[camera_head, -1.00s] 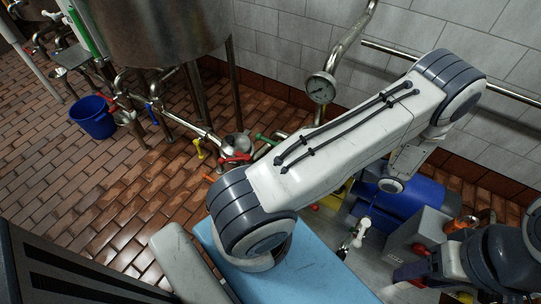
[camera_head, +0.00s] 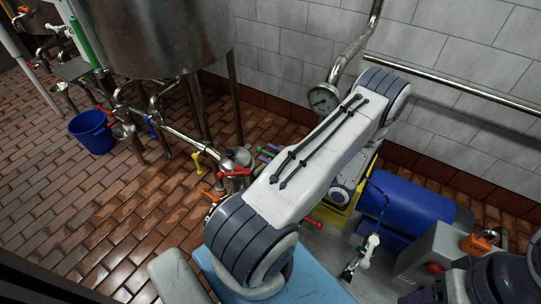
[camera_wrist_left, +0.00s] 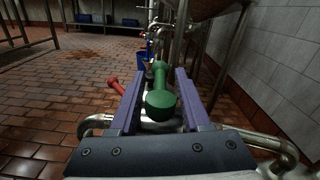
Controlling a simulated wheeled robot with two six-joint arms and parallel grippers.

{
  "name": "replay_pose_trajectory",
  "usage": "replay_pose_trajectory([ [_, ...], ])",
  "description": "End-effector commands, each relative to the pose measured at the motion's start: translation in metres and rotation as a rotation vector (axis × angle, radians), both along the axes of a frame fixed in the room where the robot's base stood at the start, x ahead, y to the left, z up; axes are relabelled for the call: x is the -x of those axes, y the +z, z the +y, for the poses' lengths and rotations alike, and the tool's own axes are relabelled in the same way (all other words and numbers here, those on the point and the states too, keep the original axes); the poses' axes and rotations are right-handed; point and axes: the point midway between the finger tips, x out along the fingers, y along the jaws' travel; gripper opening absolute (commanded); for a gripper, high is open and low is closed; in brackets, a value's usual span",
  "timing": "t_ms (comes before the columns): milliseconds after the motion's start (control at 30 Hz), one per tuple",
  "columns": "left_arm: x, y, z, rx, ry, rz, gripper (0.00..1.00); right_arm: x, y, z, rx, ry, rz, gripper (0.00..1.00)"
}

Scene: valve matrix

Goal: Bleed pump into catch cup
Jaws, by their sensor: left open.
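A green valve handle (camera_wrist_left: 160,100) stands between the two purple fingers of my open left gripper (camera_wrist_left: 160,92) in the left wrist view. I cannot tell whether either finger touches it. A blue motor, apparently the pump's (camera_head: 410,207), lies on the right. A white-handled tap (camera_head: 371,247) stands in front of it. I cannot make out a catch cup for certain. My right arm shows only partly at the lower right; its jaws are unclear.
A red handle (camera_wrist_left: 116,86) is left of my left fingers. A large steel tank (camera_head: 155,35) stands on legs at the back left. A blue bucket (camera_head: 92,131) stands on open brick floor.

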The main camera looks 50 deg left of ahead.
Motion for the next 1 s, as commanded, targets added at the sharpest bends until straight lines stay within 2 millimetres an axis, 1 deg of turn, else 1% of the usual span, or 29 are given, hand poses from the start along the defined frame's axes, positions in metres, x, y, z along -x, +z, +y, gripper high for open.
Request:
replay_pose_trajectory([
  [100, 0.0011, 0.0001, 0.0031, 0.0, 0.0, 0.0, 0.47, 0.0001, -0.0005, 0.0, 0.0, 0.0, 0.0, 0.56],
  [300, 0.0009, 0.0003, 0.003, 0.0, -0.001, 0.0, 0.47, 0.0001, -0.0004, 0.0, 0.0, 0.0, 0.0, 0.56],
  [367, 0.0009, 0.0003, 0.0029, 0.0, -0.001, 0.0, 0.24, 0.0001, -0.0004, 0.0, 0.0, 0.0, 0.0, 0.56],
  [400, 0.0009, 0.0002, 0.0029, 0.0, -0.001, 0.0, 0.09, 0.0001, -0.0004, 0.0, 0.0, 0.0, 0.0, 0.56],
  [433, 0.0009, 0.0002, 0.0029, 0.0, -0.001, 0.0, 0.0, 0.0001, -0.0004, 0.0, 0.0, 0.0, 0.0, 0.56],
  [1000, 0.0012, 0.0003, 0.0035, 0.0, 0.0, 0.001, 0.0, 0.0001, -0.0004, 0.0, 0.0, 0.0, 0.0, 0.56],
])
